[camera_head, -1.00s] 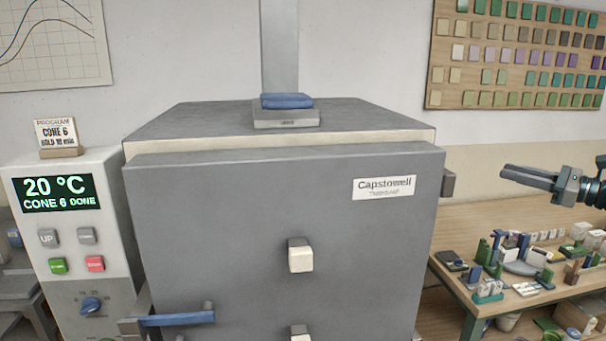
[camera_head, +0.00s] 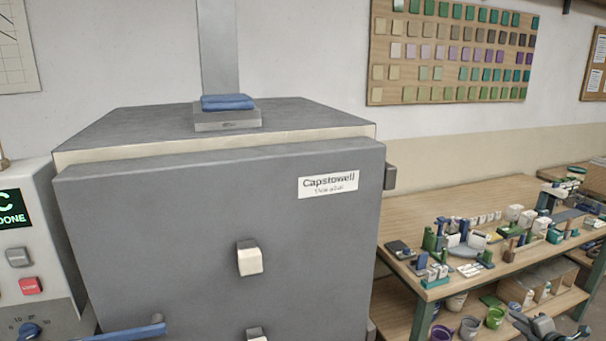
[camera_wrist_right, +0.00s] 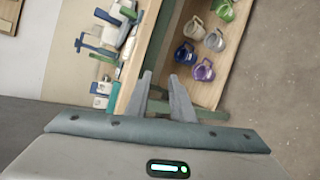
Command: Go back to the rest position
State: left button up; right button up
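My right gripper (camera_head: 517,319) is at the bottom right edge of the head view, in front of the workbench's lower shelf and partly cut off. In the right wrist view, its two fingers (camera_wrist_right: 160,76) stand apart with a gap between them and nothing held. My left gripper is not in view. The large grey kiln (camera_head: 210,240) with its door shut fills the left and middle, well away from the right gripper.
The wooden workbench (camera_head: 400,213) at right carries small tools and bottles. The control box (camera_head: 22,245) is at left.

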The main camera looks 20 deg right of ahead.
jog(key=s+d+f+m+g+h, duration=0.1)
jog(key=s+d+f+m+g, duration=0.3)
jog(key=s, duration=1)
jog(key=s+d+f+m+g+h, duration=0.3)
jog(key=s+f, duration=0.4)
jog(key=s, duration=0.7)
jog(key=s+d+f+m+g, duration=0.25)
jog(key=s+f+m, duration=0.25)
jog(key=s, duration=0.8)
jog(key=s+a+f+m+g+y, duration=0.1)
jog(key=s+a+f+y, duration=0.15)
jog(key=a+f, duration=1.05)
jog(key=s+a+f+m+g+y, duration=0.1)
jog(key=s+a+f, duration=0.3)
jog(key=a+f, duration=0.9)
jog(key=s+a+f+y, duration=0.1)
jog(key=a+f, duration=0.2)
jog(key=a, duration=1.2)
jog(key=s+a+f+m+y+b, duration=0.1)
jog(key=a+f+y, duration=0.1)
jog(key=a, duration=1.3)
jog(key=s+a+f+y, duration=0.1)
jog(key=a+f+y, duration=0.1)
jog(key=a, duration=1.3)
jog(key=shift+f+m+b, duration=0.3)
jog(key=shift+f+b, duration=0.1)
jog(key=shift+f, duration=0.45)
jog(key=shift+s, duration=0.1)
